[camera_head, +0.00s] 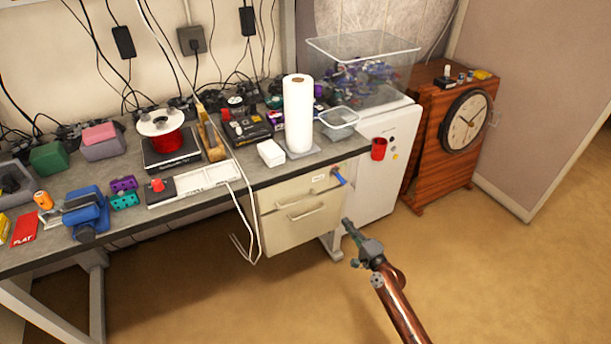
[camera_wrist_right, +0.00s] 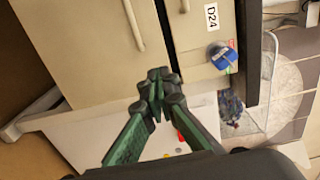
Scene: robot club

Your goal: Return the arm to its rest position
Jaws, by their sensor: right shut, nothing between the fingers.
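My right gripper (camera_head: 348,224) is in front of the drawers, above the floor, at the end of my arm that comes in from the lower right. In the right wrist view its green and black fingers (camera_wrist_right: 158,88) meet at the tips with nothing between them. Behind them are the cream drawer fronts (camera_wrist_right: 95,45), which also show under the bench in the head view (camera_head: 300,211). The gripper looks apart from them. A blue object (camera_head: 339,177) hangs at the top drawer's right edge and also shows in the wrist view (camera_wrist_right: 222,57). My left gripper is not in view.
The workbench (camera_head: 245,180) holds a paper towel roll (camera_head: 298,115), a red spool (camera_head: 165,136), a blue vise (camera_head: 85,213) and cables. The floor (camera_head: 500,270) at right is clear.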

